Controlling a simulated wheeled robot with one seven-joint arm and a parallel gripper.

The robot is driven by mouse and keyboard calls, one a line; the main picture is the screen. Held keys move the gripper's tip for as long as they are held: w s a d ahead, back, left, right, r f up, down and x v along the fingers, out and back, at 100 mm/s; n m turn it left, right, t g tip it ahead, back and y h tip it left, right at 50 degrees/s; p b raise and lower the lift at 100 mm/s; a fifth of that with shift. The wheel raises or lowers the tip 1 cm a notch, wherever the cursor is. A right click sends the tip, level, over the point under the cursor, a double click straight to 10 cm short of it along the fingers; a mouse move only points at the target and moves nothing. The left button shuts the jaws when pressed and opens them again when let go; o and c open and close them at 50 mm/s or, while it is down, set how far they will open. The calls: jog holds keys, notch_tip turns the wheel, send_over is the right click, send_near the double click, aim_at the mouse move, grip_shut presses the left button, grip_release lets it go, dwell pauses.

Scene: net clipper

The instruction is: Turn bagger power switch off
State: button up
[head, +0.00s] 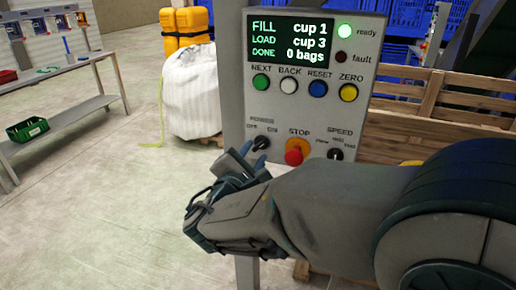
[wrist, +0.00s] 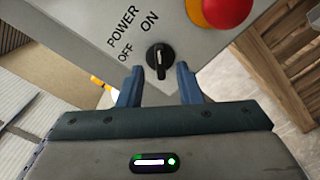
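The grey control panel (head: 315,110) carries a black rotary POWER switch (head: 261,143) at its lower left. My gripper (head: 253,154) is open just in front of the switch. In the wrist view the two fingertips (wrist: 159,69) lie on either side of the switch's lower part, with visible gaps. I cannot tell whether the tips reach around the knob in depth.
The red STOP button (head: 297,151) on its orange base sits right of the switch, with a black SPEED knob (head: 335,154) beyond it. Coloured buttons (head: 305,87) and a lit display (head: 316,41) are above. A wooden crate (head: 440,110) stands behind. Open floor lies left.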

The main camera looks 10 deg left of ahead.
jog(key=shift+w, duration=0.85)
grip_shut()
